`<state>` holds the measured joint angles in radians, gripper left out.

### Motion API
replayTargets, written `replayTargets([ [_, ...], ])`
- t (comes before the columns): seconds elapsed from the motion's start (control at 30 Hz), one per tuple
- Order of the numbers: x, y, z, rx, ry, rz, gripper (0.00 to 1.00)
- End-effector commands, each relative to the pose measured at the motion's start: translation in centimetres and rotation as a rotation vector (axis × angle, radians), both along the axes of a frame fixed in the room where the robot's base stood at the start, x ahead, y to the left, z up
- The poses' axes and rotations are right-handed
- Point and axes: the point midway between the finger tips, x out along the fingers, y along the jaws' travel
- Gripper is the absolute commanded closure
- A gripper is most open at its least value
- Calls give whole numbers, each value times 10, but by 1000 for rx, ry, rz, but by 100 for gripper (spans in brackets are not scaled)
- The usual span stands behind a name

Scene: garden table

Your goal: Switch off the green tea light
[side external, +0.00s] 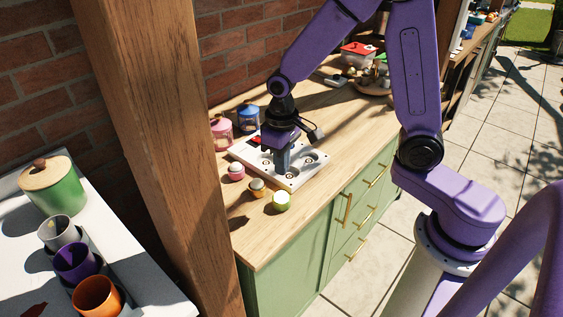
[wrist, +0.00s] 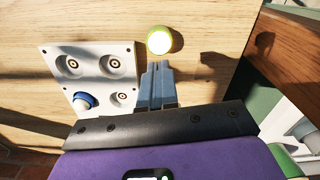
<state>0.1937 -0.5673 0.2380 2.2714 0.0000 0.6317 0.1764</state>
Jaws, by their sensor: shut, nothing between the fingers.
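The green tea light (side external: 281,201) stands on the wooden counter near its front edge, beside the white plate with round sockets (side external: 292,181). In the wrist view the green tea light (wrist: 160,41) has a bright white top inside a green rim and looks lit. My gripper (side external: 283,172) is shut and empty, pointing down over the plate's near side in the side view. In the wrist view my fingertips (wrist: 160,66) are together, just below the tea light in the picture and apart from it.
An orange tea light (side external: 257,187) and a pink one (side external: 236,171) stand along the plate's left side. In the wrist view the plate (wrist: 88,80) has a blue piece (wrist: 85,101) in one socket. Pink (side external: 221,132) and blue (side external: 248,118) jars stand behind.

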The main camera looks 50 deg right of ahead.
Motion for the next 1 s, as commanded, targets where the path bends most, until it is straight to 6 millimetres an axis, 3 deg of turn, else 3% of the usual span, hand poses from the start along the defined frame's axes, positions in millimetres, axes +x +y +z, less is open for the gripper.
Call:
replayTargets([
  [0.23, 2, -1, -10, -2, 3, -11, 100],
  [0.7, 1, -1, -51, -2, 3, -10, 100],
  [1.0, 2, -1, -59, 0, 1, -11, 100],
])
